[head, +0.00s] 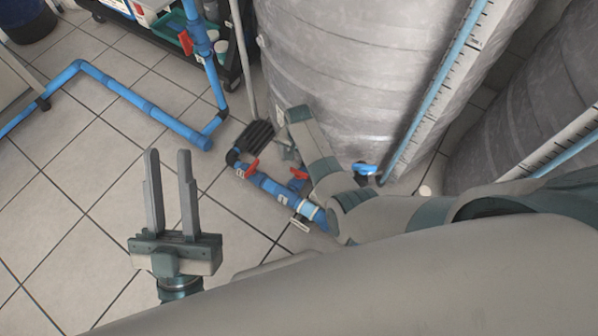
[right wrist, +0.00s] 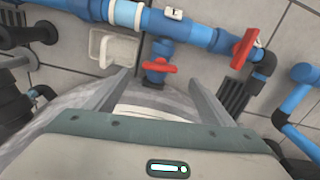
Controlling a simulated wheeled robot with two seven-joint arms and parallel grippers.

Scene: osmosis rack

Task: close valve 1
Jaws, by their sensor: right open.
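Two red valve handles sit on the blue floor pipe (head: 268,186). One handle (head: 252,168) stands across the main pipe; it also shows upper right in the right wrist view (right wrist: 244,48). The other handle (right wrist: 158,67) lies across a short branch and shows partly in the head view (head: 299,174). I cannot read which is valve 1. My right gripper (right wrist: 160,77) is open, and the branch handle appears between its fingertips; contact cannot be told. In the head view its fingers are largely hidden by my arm. My left gripper (head: 170,152) is open and empty over the floor.
A large grey tank (head: 345,60) stands right behind the pipe, with another (head: 540,95) to its right. A blue-handled valve (head: 364,169) is at the tank's foot. A vertical blue pipe with a red handle (head: 186,42) stands upper left. The tiled floor at left is mostly clear.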

